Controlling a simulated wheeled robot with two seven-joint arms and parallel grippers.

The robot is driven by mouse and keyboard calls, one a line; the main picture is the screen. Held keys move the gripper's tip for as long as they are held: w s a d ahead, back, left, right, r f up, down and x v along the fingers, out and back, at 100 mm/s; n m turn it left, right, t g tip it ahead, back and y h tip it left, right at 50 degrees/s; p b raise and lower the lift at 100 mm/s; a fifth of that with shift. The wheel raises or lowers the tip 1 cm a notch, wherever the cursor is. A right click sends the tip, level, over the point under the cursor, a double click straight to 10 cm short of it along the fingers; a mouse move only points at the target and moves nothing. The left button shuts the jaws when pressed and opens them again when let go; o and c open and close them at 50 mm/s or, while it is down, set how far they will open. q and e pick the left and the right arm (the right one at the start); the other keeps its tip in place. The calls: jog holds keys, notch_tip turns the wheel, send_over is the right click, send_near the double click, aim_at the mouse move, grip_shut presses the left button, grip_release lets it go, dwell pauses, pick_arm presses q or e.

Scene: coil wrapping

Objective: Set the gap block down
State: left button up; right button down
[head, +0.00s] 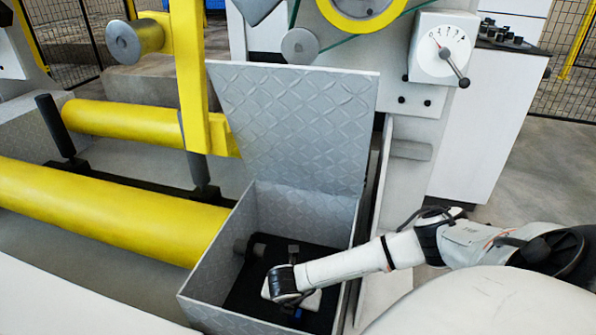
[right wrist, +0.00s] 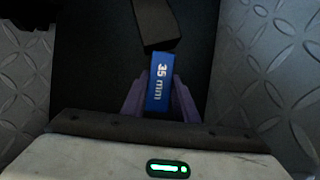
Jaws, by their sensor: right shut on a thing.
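The gap block (right wrist: 161,82) is blue with "35 mm" in white on it. My right gripper (right wrist: 160,104) is shut on it, with one purple finger on each side. In the head view my right arm reaches down into an open grey tread-plate box (head: 205,312), and only a bit of blue (head: 298,313) shows under the wrist. The box has a dark floor (right wrist: 95,70). I cannot tell whether the block touches that floor. My left gripper is out of view.
A dark block (right wrist: 154,24) lies just beyond the gap block in the box. A dark cylindrical piece (head: 250,246) lies near the box's back left. The raised lid (head: 295,125) stands behind. Yellow rollers (head: 110,205) lie to the left, a dial panel (head: 442,48) at upper right.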

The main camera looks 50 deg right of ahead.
notch_tip(320, 180, down, 3)
jog(key=shift+b, duration=0.6)
jog(key=shift+f, duration=0.15)
jog(key=c, duration=1.4)
grip_release()
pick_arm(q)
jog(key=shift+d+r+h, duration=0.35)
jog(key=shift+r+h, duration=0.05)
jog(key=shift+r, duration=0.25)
pick_arm(e)
jog(key=shift+p+v, duration=0.7)
jog(key=shift+v, duration=0.5)
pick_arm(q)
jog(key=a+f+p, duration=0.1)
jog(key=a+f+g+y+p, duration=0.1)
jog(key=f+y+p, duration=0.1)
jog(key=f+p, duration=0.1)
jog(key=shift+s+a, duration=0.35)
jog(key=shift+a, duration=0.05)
pick_arm(e)
jog(key=v, duration=0.9)
jog(key=shift+s+a+r, duration=0.1)
jog(key=shift+s+r, duration=0.05)
jog(key=shift+r, duration=0.25)
